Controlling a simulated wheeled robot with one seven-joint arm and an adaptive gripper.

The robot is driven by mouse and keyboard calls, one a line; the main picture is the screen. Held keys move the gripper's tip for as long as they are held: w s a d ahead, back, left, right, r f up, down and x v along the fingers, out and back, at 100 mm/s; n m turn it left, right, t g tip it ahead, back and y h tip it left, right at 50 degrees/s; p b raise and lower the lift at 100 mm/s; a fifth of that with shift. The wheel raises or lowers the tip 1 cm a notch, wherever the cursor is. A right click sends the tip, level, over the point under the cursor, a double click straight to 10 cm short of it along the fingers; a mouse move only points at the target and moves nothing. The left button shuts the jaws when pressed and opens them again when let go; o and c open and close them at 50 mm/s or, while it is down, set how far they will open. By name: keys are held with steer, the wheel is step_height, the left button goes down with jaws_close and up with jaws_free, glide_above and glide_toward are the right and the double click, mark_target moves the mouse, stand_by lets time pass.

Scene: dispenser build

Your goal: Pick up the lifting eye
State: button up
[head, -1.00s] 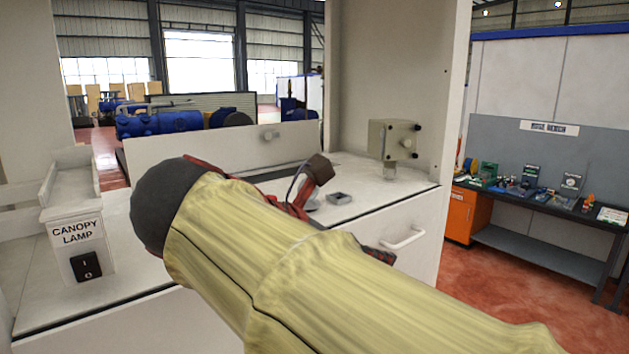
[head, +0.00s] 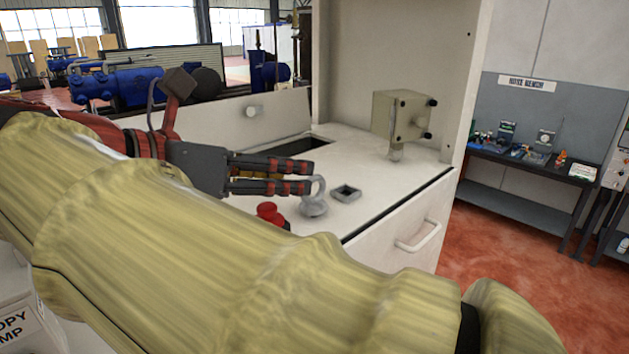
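The lifting eye (head: 314,207) is a grey ring on a round base. The gripper looks open, and the ring does not look gripped.
A beige box (head: 402,116) on a short post stands at the back right. A dark opening (head: 301,144) lies behind. My sleeved arm covers the front left.

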mark_target(314, 177)
steer(key=shift+w+a+f, duration=0.1)
steer(key=shift+w, duration=0.4)
steer(key=shift+w+d+f, duration=0.15)
steer(key=shift+w+d, duration=0.05)
steer(key=shift+d, duration=0.1)
steer(key=shift+w+d+f, duration=0.15)
steer(key=shift+w+d, duration=0.1)
steer(key=shift+d, duration=0.55)
steer(key=x, duration=0.2)
steer(key=p+x, duration=0.1)
steer(key=x, duration=0.1)
steer(key=shift+w+a+f+p, duration=0.15)
steer(key=shift+w+f+p, duration=0.15)
steer(key=shift+w+d+f, duration=0.1)
steer(key=shift+d, duration=0.15)
steer(key=shift+a, duration=0.15)
steer(key=shift+c, duration=0.8)
jaws_close()
